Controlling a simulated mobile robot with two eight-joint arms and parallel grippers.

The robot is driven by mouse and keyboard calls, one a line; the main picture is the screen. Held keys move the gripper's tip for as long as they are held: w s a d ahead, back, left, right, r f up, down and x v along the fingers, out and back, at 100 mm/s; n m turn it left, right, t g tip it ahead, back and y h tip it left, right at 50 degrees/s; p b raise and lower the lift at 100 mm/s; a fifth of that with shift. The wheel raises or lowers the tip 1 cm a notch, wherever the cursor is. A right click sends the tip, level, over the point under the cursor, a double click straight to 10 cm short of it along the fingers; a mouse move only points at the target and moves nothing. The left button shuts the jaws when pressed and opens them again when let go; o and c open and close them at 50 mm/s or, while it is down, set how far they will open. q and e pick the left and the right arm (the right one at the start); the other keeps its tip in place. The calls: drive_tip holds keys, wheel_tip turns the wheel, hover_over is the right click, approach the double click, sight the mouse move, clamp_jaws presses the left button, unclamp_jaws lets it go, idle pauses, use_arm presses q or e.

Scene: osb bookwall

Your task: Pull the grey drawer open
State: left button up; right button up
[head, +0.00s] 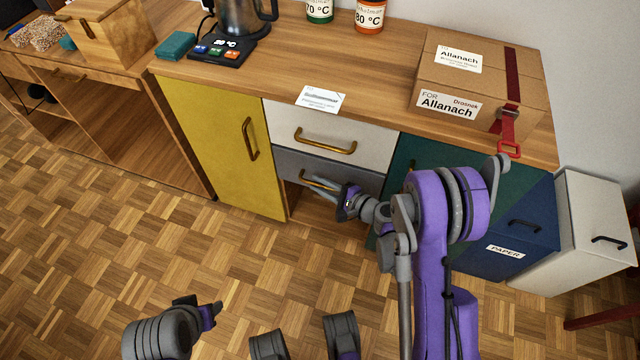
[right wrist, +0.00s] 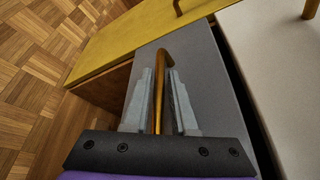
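The grey drawer (head: 297,160) sits under a white drawer in the low cabinet. Its brass bar handle (head: 311,182) shows in front of it, and the handle also shows in the right wrist view (right wrist: 164,60). My right gripper (head: 345,196) is at this handle. In the right wrist view, its two grey fingers (right wrist: 160,98) stand on either side of the bar, with a small gap visible. The grey front (right wrist: 205,75) fills the middle there. A dark gap runs along its edge beside the white front. My left gripper (head: 207,309) is low over the floor, its fingertips unclear.
A yellow door (head: 215,140) is left of the drawers, a white drawer (head: 315,125) above. A green door (head: 410,160) and blue front are right, partly behind my right arm. A parcel (head: 480,85) and kettle stand on top. Parquet floor in front is clear.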

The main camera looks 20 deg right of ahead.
clamp_jaws()
idle(1.1)
